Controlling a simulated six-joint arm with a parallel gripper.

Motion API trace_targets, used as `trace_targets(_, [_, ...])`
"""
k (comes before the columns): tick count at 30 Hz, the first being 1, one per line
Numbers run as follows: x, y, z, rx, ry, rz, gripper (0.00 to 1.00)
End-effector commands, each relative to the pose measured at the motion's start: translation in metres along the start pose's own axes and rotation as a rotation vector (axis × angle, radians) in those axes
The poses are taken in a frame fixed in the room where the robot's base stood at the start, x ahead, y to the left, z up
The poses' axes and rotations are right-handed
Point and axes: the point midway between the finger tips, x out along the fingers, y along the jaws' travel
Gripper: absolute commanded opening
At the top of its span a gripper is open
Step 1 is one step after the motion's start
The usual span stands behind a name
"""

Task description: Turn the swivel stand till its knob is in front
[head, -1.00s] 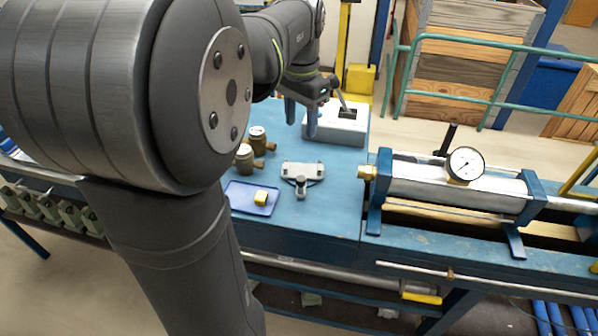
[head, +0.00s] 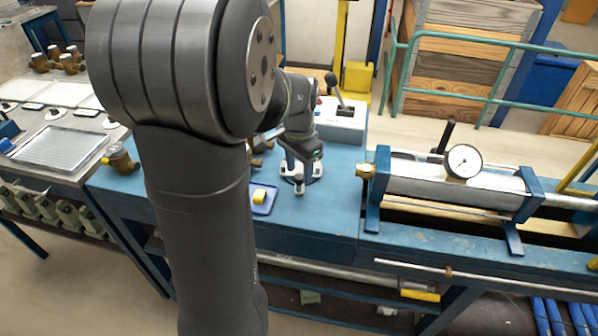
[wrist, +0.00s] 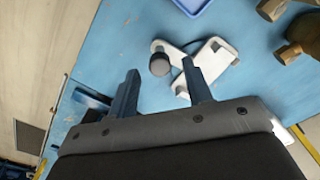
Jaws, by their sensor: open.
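The swivel stand is a white forked piece on a dark round base. In the head view its white part (head: 299,189) shows below my gripper (head: 296,166), which hides much of it. In the wrist view the stand (wrist: 215,52) lies on the blue bench, with its round grey knob (wrist: 160,64) at the left end. My gripper (wrist: 160,70) is open and points down over the stand. The knob appears between the two fingertips in the wrist view. I cannot tell whether a finger touches it.
Brass meters (wrist: 300,35) stand close by. A grey lever box (head: 342,118) is behind. A cylinder with a gauge (head: 463,162) stands right. Bare bench lies right of the stand.

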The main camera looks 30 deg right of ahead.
Motion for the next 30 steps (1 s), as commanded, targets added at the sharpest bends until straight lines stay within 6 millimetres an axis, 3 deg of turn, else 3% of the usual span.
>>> trace_targets(5, [0.0139, 0.0003, 0.0005, 0.000, -0.002, 0.001, 0.46])
trace_targets(14, [0.0155, 0.0001, 0.0002, 0.000, 0.000, 0.000, 0.46])
trace_targets(21, [0.0152, 0.0001, 0.0001, 0.000, 0.000, 0.000, 0.00])
trace_targets(30, [0.0150, -0.0045, 0.0042, 0.065, 0.000, 0.000, 0.00])
